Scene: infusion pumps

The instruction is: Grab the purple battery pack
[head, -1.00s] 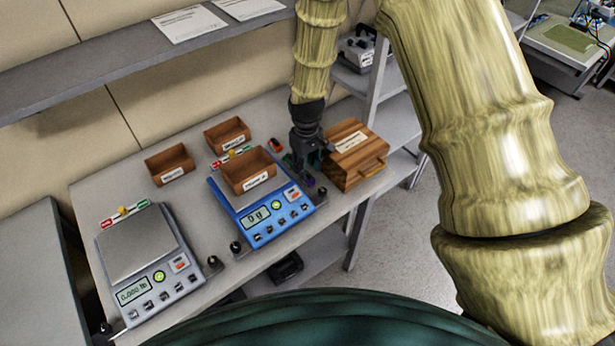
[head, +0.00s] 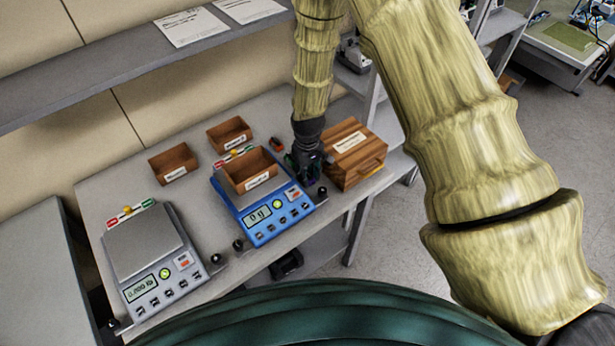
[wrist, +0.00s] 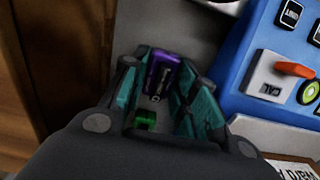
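The purple battery pack (wrist: 162,75) lies between the two teal-padded fingers of my gripper (wrist: 161,88) in the wrist view. The fingers stand apart on either side of it, and I see no clear grip on it. The pack has light lettering on its dark face. In the head view my gripper (head: 304,172) is low over the table, between the blue scale and the wooden box. It mostly hides the pack there.
The blue scale (head: 262,228) with a wooden bin (head: 250,170) on it is close left of my gripper. The wooden box (head: 354,152) is close right. A green patch (wrist: 146,119) shows between the fingers. A grey scale (head: 150,255) stands farther left.

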